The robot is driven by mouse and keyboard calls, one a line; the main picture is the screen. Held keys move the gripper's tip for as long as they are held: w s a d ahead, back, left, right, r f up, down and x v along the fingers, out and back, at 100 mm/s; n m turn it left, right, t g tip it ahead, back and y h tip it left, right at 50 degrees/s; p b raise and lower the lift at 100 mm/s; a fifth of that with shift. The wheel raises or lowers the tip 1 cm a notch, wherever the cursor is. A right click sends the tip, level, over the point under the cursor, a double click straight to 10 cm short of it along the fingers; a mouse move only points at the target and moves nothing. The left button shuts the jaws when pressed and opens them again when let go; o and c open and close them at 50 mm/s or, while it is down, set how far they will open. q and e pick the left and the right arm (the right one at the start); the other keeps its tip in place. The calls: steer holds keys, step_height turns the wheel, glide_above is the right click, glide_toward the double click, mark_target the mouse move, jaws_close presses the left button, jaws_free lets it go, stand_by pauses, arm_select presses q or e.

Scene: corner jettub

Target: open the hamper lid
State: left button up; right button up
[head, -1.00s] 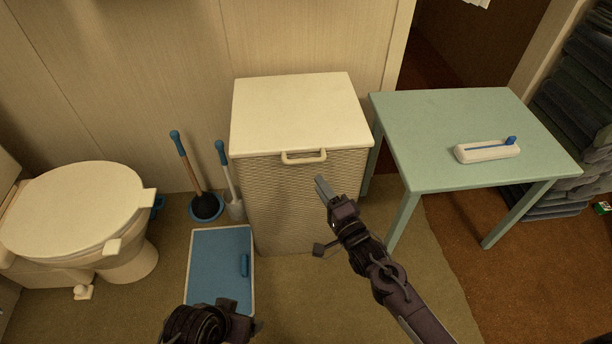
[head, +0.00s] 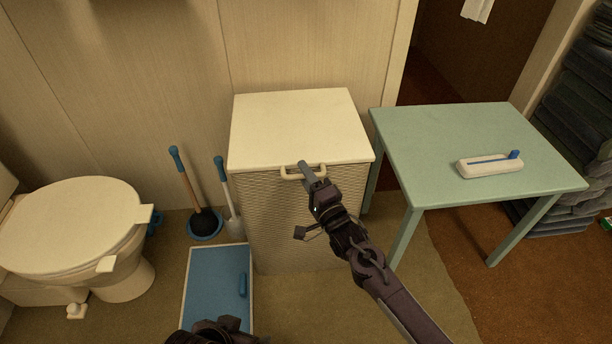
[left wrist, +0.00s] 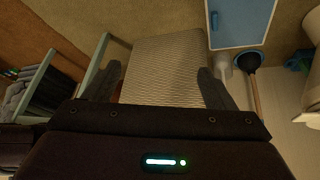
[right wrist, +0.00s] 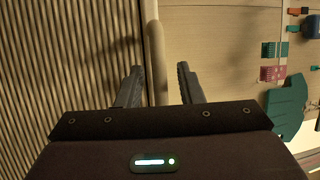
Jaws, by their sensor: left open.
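The hamper is a wicker box (head: 290,220) with a flat cream lid (head: 300,125), which lies closed. A cream loop handle (head: 290,175) sticks out from the lid's front edge. My right gripper (head: 304,168) is at this handle in the head view. In the right wrist view, its open fingers (right wrist: 158,88) stand on either side of the handle bar (right wrist: 156,50), with gaps showing. My left gripper (left wrist: 162,80) is open and empty, facing the wicker side (left wrist: 165,70) from a distance. Its fingertips are hidden in the head view.
A green table (head: 440,150) with a white-and-blue item (head: 490,165) stands right of the hamper. A plunger (head: 185,185), a brush (head: 227,190) and a blue-topped box (head: 215,285) are on its left. A toilet (head: 75,230) is farther left. Carpet in front is clear.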

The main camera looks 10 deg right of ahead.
jaws_close()
